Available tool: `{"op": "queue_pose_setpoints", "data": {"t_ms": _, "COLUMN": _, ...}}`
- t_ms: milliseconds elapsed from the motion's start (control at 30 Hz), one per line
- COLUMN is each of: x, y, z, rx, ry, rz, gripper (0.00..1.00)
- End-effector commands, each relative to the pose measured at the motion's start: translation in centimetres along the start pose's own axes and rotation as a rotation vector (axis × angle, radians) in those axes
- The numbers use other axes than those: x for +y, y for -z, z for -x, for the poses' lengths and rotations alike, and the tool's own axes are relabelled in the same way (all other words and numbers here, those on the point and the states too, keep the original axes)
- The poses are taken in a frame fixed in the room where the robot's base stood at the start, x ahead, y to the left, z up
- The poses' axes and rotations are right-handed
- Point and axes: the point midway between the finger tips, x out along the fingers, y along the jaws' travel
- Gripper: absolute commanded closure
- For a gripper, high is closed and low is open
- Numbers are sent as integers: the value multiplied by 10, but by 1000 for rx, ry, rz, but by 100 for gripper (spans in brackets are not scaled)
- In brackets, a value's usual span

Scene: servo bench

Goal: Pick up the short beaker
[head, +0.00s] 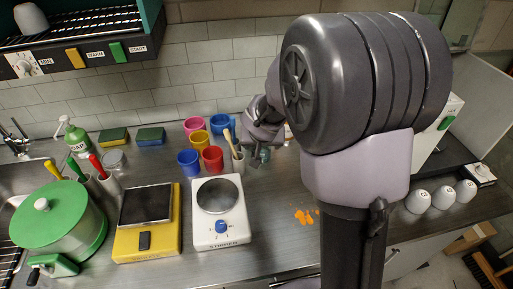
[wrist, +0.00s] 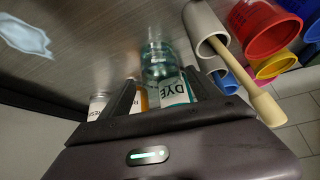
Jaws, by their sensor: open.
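In the wrist view a clear, bluish glass vessel (wrist: 157,58) stands ahead of my open gripper (wrist: 160,78), roughly in line with the gap between its fingers. I cannot tell whether it is the short beaker. A teal vessel labelled DYE (wrist: 174,92) shows close behind it, by the right finger; the two overlap in the picture. In the head view my gripper (head: 264,143) is at the bench, right of the cups, mostly hidden by my arm. A small greenish glass (head: 263,156) shows just below it. No contact between fingers and glass is clear.
A grey holder with a wooden spoon (wrist: 206,28) stands close on the right, the spoon slanting near my gripper. Coloured cups (head: 212,158) stand left of it. An orange-brown bottle (wrist: 143,99) and a white-labelled jar (wrist: 98,104) are behind. A stirrer (head: 218,235) and orange splash (head: 304,216) are nearer.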

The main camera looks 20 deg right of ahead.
Motion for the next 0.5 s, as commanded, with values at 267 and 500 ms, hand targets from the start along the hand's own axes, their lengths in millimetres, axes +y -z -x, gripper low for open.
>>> {"op": "queue_pose_setpoints", "data": {"t_ms": 267, "x": 0, "y": -2, "z": -45, "rx": -1, "ry": 0, "rz": -1, "gripper": 28}}
{"op": "queue_pose_setpoints", "data": {"t_ms": 500, "x": 0, "y": -1, "z": -44, "rx": -1, "ry": 0, "rz": -1, "gripper": 39}}
